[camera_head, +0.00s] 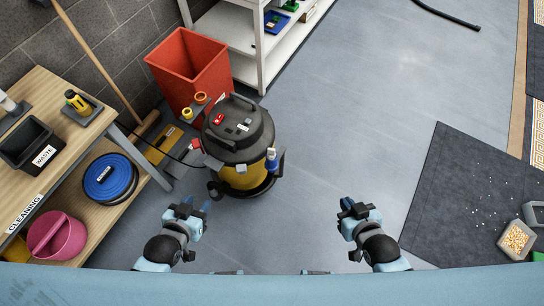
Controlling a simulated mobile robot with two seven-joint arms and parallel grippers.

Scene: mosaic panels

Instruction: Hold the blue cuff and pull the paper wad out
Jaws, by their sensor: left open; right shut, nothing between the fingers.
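A black-and-yellow vacuum cleaner (238,130) stands on the grey floor left of centre. A small blue part (271,160) with some white on it sits at its right side; it may be the blue cuff, but it is too small to tell. I cannot make out a paper wad. My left gripper (190,208) is open and empty, below and left of the vacuum, apart from it. My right gripper (354,207) is shut and empty over bare floor, to the right of and below the blue part.
A wooden bench (60,92) on the left carries a black waste bin (32,146); a blue coil (110,177) and a pink bucket (56,235) are below. A red bin (189,70) stands behind the vacuum. A dark mat (470,190) with debris lies right. Mid floor is clear.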

